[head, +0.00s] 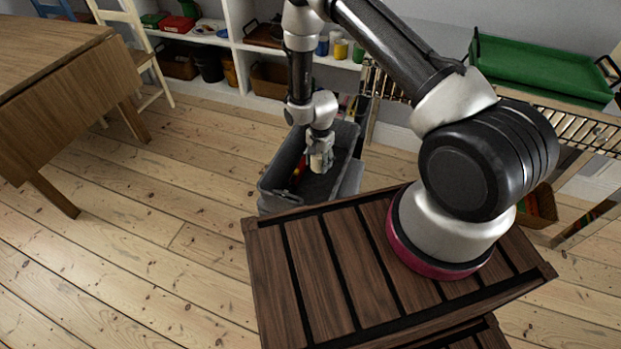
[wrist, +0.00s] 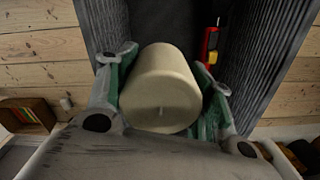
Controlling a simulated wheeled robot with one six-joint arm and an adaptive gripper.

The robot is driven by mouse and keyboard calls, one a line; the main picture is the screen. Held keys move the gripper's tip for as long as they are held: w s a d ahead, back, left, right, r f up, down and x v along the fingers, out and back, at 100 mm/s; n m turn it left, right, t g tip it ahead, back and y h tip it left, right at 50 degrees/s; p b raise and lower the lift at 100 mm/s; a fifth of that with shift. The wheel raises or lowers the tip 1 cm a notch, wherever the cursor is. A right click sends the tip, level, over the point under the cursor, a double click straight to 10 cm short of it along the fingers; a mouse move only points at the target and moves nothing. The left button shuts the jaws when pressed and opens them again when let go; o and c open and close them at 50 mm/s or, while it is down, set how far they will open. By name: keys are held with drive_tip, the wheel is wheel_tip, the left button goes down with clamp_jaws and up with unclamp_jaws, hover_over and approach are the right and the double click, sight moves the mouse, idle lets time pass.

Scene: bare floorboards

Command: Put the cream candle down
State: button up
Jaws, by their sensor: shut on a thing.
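The cream candle (wrist: 160,88) is a thick pale cylinder with a short wick, held between the two fingers of my gripper (wrist: 162,100) in the wrist view. In the head view the candle (head: 320,162) shows small and pale below my gripper (head: 320,148). My gripper is shut on it, over a long grey bin (head: 277,182). How far the candle's base is from the bin floor cannot be told. The fingers hide the candle's sides.
In the bin lies a red and yellow object (wrist: 209,45), also partly visible in the head view (head: 299,167). A wooden table (head: 60,65) stands at the left. White shelves (head: 236,25) and a slatted bench with a green tray (head: 540,68) are behind. Floorboards at left are clear.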

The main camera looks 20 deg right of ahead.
drive_tip(key=m, duration=0.2)
hover_over(318, 195)
wheel_tip(318, 195, down, 10)
drive_tip(key=shift+f, duration=2.5)
drive_tip(key=shift+f, duration=0.15)
drive_tip(key=o, duration=1.1)
drive_tip(key=shift+o, duration=0.2)
